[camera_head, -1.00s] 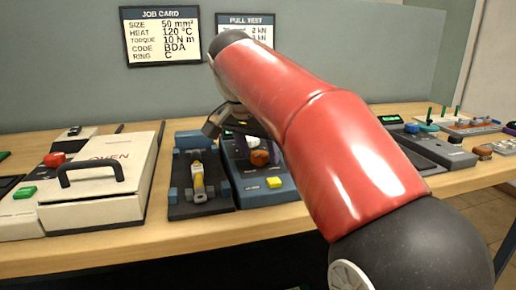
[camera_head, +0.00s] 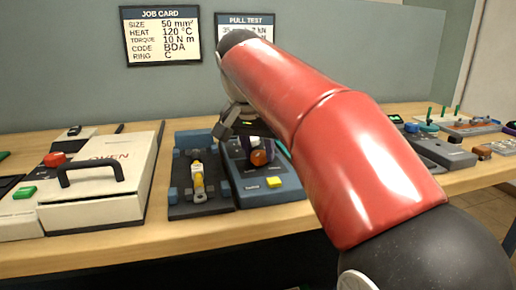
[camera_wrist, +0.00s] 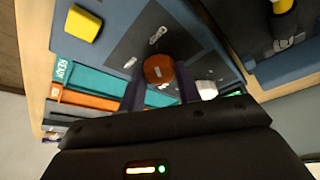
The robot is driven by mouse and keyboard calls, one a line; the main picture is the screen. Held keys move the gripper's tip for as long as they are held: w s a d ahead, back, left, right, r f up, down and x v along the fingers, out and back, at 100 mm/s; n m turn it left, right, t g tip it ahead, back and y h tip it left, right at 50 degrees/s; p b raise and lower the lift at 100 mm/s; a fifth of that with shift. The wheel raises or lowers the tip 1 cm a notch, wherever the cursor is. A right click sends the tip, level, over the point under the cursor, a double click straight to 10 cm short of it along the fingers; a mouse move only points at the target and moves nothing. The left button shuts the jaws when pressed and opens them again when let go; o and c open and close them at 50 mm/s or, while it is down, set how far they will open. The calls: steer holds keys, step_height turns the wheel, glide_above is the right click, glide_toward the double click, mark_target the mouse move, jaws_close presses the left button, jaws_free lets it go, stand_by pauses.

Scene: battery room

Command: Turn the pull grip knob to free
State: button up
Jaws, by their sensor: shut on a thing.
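The pull grip knob, a round orange-brown knob (camera_head: 258,158) with a pale mark on top, sits on the blue pull-test device (camera_head: 288,188). In the wrist view, the knob (camera_wrist: 159,69) stands between the two dark purple fingers of my gripper (camera_wrist: 158,86). My gripper is shut on the knob, reaching it from above and behind in the head view. The pale mark points roughly along the picture's vertical in the wrist view. A yellow button (camera_head: 274,182) is on the device's front.
Left of the device is a dark blue fixture (camera_head: 180,207) holding a yellow-sleeved cable piece (camera_head: 198,182) with a ring end. A white oven (camera_head: 105,210) stands farther left. My red arm hides part of the bench and the pull-test card (camera_head: 228,19).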

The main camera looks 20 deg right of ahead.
steer(key=n, duration=0.2)
steer(key=n+y, duration=0.1)
steer(key=n, duration=0.1)
steer(key=shift+d+n+t+y, duration=0.15)
steer(key=shift+n+t+y, duration=0.15)
steer(key=shift+t, duration=0.1)
steer(key=n+y, duration=0.1)
steer(key=n, duration=0.2)
steer(key=shift+d+n+y, duration=0.1)
steer(key=shift+n+y, duration=0.2)
steer(key=n, duration=0.2)
steer(key=n+y, duration=0.1)
steer(key=n, duration=0.1)
steer(key=shift+d+y, duration=0.1)
steer(key=shift+y, duration=0.2)
steer(key=shift+n+g+y, duration=0.5)
steer(key=shift+n, duration=1.3)
steer(key=o, duration=1)
steer(key=shift+c, duration=0.2)
steer(key=shift+d+r, duration=0.1)
steer(key=v, duration=0.7)
steer(key=shift+r, duration=0.3)
